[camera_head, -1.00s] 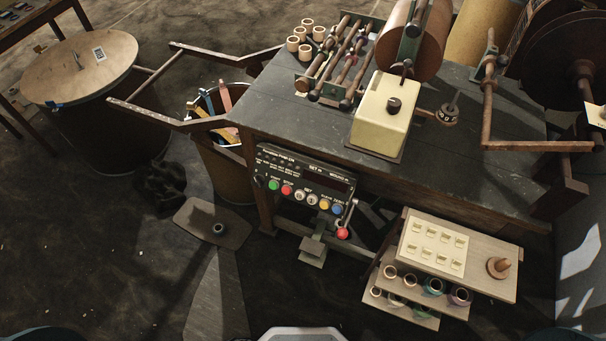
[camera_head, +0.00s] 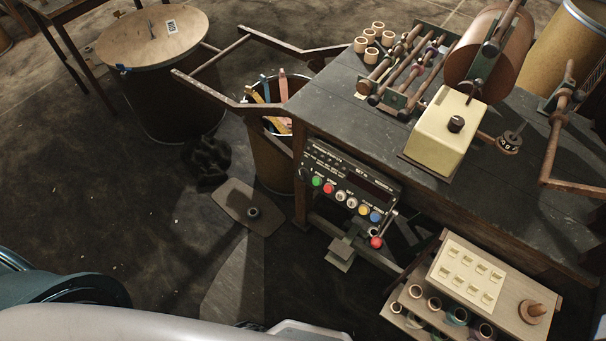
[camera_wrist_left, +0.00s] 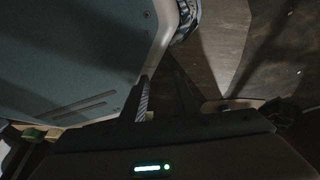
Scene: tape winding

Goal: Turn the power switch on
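The control panel (camera_head: 350,185) hangs under the front edge of the dark workbench in the head view. It carries a row of green, red, white, yellow and blue buttons. A small dark switch (camera_head: 304,174) seems to sit at the left end of the row, too small to read its position. My left arm enters at the lower left of the head view, but its gripper is outside that view. In the left wrist view, my left gripper (camera_wrist_left: 162,85) has its two dark fingers apart with nothing between them, well away from the panel. My right gripper is in neither view.
A red-knobbed lever (camera_head: 376,242) stands at the panel's right. A pedal plate (camera_head: 248,207) lies on the floor. A bin (camera_head: 272,165) stands left of the panel. A low shelf (camera_head: 437,300) with rolls is at lower right. Floor before the panel is largely open.

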